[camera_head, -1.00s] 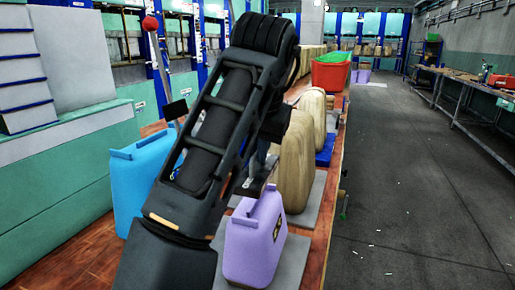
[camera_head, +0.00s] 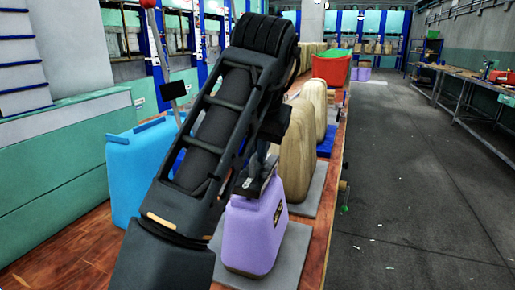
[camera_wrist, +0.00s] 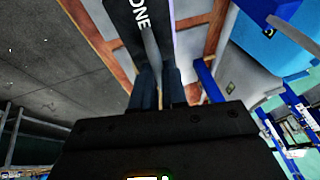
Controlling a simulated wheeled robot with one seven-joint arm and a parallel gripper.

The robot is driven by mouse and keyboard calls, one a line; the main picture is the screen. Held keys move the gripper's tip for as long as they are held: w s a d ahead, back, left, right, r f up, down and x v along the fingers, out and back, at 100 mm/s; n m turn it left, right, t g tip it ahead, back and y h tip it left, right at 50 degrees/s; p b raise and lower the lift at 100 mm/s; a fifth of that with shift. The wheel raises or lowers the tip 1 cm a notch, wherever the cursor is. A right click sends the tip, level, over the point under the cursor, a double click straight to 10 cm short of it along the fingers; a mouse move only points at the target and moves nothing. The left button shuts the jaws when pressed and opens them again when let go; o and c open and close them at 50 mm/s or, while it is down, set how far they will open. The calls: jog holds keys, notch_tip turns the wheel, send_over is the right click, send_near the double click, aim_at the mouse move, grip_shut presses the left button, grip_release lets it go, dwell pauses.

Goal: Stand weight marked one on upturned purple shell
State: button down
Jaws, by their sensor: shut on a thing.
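The purple shell (camera_head: 254,236) stands on a grey mat on the wooden bench in the head view, with a dark mark on its right side. My gripper (camera_head: 258,178) is over its top and hides part of it. In the wrist view my gripper (camera_wrist: 160,82) is shut on a dark weight marked ONE (camera_wrist: 131,28), which sticks out beyond the fingers. In the head view the weight cannot be told apart from the gripper. Whether the weight touches the shell cannot be told.
A blue shell (camera_head: 130,180) stands to the left, and it also shows in the wrist view (camera_wrist: 262,38). Tan shells (camera_head: 293,150) stand in a row behind the purple one. A red bin (camera_head: 331,69) is farther back. The floor (camera_head: 410,190) at right is open.

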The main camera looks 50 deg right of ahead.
jog(key=shift+f+b, duration=0.45)
jog(key=shift+f, duration=0.2)
dwell(0.6)
jog(key=c, duration=1.1)
grip_release()
jog(key=shift+f, duration=0.15)
jog(key=p+v, duration=0.1)
jog(key=v, duration=0.7)
